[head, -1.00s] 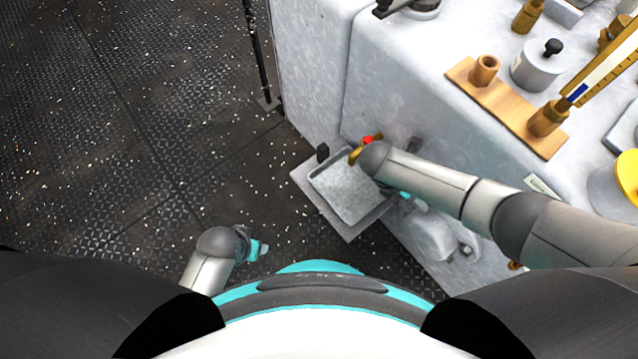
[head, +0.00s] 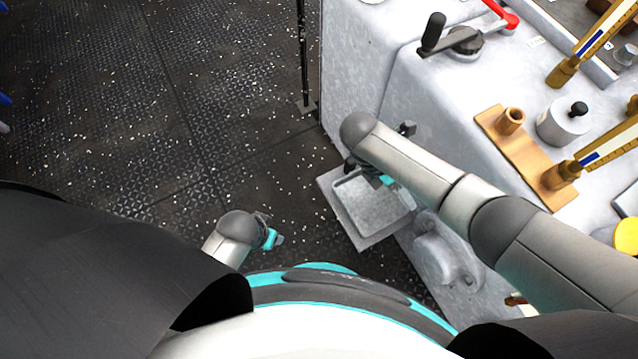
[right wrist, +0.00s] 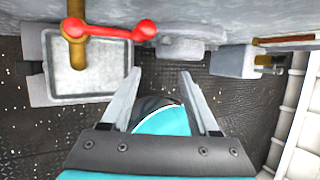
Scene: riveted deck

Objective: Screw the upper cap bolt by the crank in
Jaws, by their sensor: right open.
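A crank with a black handle (head: 433,34) stands on top of the grey machine block in the head view. No cap bolt can be clearly made out beside it. A small dark fitting (head: 408,128) sticks out of the block's side, by my right forearm. My right gripper (right wrist: 161,74) is open with nothing between its fingers; in the head view it is mostly hidden under my arm, above the tray. The right wrist view shows a grey bracket with a dark rod end (right wrist: 268,65) to the right of the fingers. My left gripper (head: 271,238) is low over the floor, its jaws unclear.
A grey drip tray (head: 354,222) juts from the block's side. A brass tap with a red lever (right wrist: 110,29) is over it in the wrist view. A wooden stand (head: 530,148), a weight (head: 563,125) and brass gauges are on the block's top.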

